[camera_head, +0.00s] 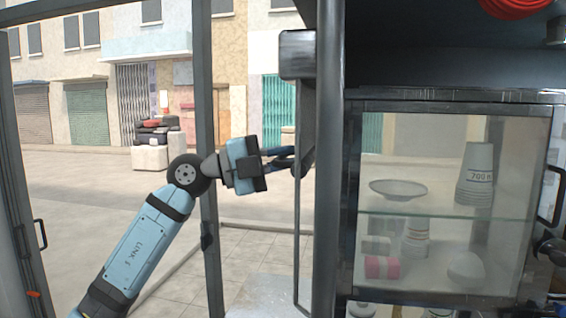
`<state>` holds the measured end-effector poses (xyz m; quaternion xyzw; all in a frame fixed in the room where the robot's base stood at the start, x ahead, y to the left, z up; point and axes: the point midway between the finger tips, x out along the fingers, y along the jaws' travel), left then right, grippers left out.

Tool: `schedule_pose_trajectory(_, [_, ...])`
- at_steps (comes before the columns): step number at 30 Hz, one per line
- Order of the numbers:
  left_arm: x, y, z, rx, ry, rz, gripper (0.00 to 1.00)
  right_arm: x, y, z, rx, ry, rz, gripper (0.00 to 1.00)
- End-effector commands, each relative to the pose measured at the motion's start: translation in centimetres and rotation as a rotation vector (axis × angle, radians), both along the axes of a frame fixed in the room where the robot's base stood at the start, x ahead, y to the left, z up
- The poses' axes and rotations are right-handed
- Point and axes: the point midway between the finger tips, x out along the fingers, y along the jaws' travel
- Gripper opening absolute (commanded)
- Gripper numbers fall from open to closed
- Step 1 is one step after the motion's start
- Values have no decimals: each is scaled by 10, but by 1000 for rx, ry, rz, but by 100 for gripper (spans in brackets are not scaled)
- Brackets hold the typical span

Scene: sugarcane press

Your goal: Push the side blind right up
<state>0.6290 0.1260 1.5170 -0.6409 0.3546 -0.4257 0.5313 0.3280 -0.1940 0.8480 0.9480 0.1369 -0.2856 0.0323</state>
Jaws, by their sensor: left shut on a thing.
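What looks like the side blind (297,55) is a dark part seen nearly edge-on beside the dark post left of the glass cabinet. A thin dark edge (297,230) runs down from it to low in the view. My left gripper (292,158) reaches in from the left at about mid-height. Its fingers are shut on a small dark piece, apparently a handle (303,165), at this thin edge. The fingers partly hide the piece, so its shape is unclear. My right gripper is not in view.
A glass-fronted cabinet (450,97) with a plate (397,189) and stacked cups (475,172) fills the right side. A dark upright post (205,90) stands behind my left wrist. Paved street lies open beyond, with stacked goods (155,140) far off.

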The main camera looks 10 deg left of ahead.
Motion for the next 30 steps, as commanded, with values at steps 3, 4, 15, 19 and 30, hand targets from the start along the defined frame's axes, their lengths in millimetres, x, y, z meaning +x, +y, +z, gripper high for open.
schedule_pose_trajectory(3, [0, 0, 33, -1, -3, 0, 0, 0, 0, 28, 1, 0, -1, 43])
schedule_pose_trajectory(4, [0, 0, 37, -2, -3, 1, 0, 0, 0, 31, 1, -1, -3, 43])
schedule_pose_trajectory(15, [0, 0, 59, -2, -2, 0, 0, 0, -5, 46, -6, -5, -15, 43])
schedule_pose_trajectory(19, [0, 0, 59, -2, -2, 0, 0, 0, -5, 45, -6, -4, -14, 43])
schedule_pose_trajectory(30, [0, 0, 58, -1, -2, 0, 38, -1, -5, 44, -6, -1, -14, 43])
